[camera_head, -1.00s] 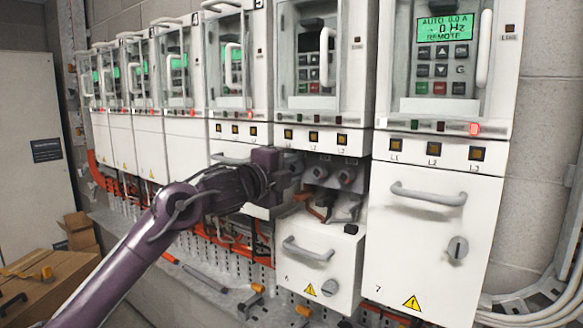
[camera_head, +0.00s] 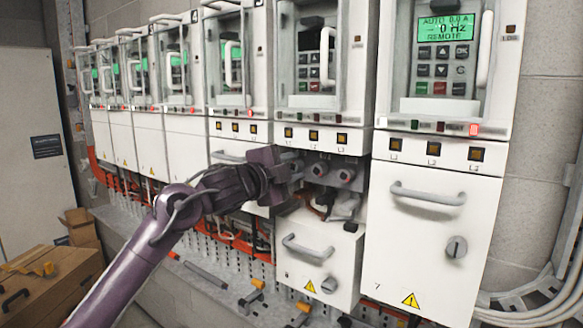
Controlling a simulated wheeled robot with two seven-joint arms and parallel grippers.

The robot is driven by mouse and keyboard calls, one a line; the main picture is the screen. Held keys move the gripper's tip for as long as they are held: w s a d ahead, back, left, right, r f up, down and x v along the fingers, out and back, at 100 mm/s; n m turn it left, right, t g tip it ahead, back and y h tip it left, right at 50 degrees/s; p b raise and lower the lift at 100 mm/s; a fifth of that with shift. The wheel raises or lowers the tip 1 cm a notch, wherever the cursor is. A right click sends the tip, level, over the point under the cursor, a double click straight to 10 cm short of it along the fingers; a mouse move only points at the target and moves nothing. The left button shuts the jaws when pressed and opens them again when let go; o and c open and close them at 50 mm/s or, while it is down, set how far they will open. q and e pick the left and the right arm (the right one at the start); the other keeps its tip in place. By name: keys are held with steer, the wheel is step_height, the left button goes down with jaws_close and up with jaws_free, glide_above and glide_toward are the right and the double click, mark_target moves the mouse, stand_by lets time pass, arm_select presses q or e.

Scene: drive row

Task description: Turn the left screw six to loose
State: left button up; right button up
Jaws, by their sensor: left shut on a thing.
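Drive six (camera_head: 311,95) has its lower cover (camera_head: 322,262) dropped down, which bares a row of terminals below its three indicator squares. The middle screw (camera_head: 319,169) and the right screw (camera_head: 346,176) show as round heads with reddish centres. My left gripper (camera_head: 292,169) reaches in from the left and is shut at the left end of this row. Its fingers hide the left screw, which they are closed on. Dark and orange cable ends (camera_head: 325,202) hang below the terminals. My right gripper is not in view.
Drive seven (camera_head: 440,130) stands close on the right, its cover shut, handle (camera_head: 428,194) sticking out and display lit green. More drives with shut doors run off to the left. A ledge with tools (camera_head: 205,275) lies below; cardboard boxes (camera_head: 50,280) stand at lower left.

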arm_select(q)
steer(key=o, duration=0.9)
steer(key=shift+s+a+f, duration=0.1)
steer(key=shift+a, duration=0.05)
steer(key=b+v, duration=0.3)
steer(key=v, duration=0.4)
steer(key=shift+s+a, duration=0.15)
